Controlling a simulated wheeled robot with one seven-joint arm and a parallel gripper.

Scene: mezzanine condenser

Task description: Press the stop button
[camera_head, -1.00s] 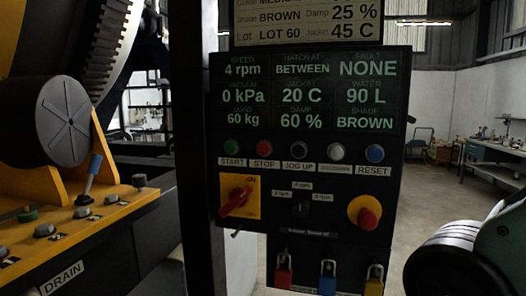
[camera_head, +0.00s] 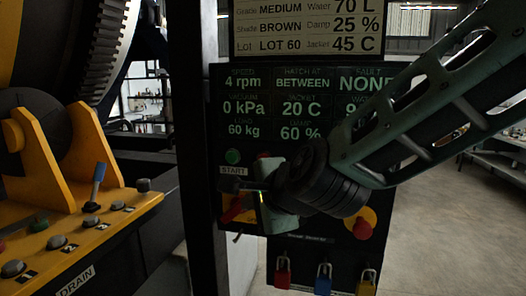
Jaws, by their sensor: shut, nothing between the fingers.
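The black control panel (camera_head: 222,120) stands upright in the middle of the view. The green start button (camera_head: 232,157) shows above its START label (camera_head: 233,170). My arm comes in from the right and hides the other buttons. The display reads 4 rpm.
A red rotary switch (camera_head: 232,212) is partly behind my gripper. A red mushroom knob (camera_head: 362,228) sits at lower right. Padlocks (camera_head: 283,272) hang below. A yellow console (camera_head: 110,222) with a blue-tipped lever (camera_head: 97,182) stands left. Floor at right is open.

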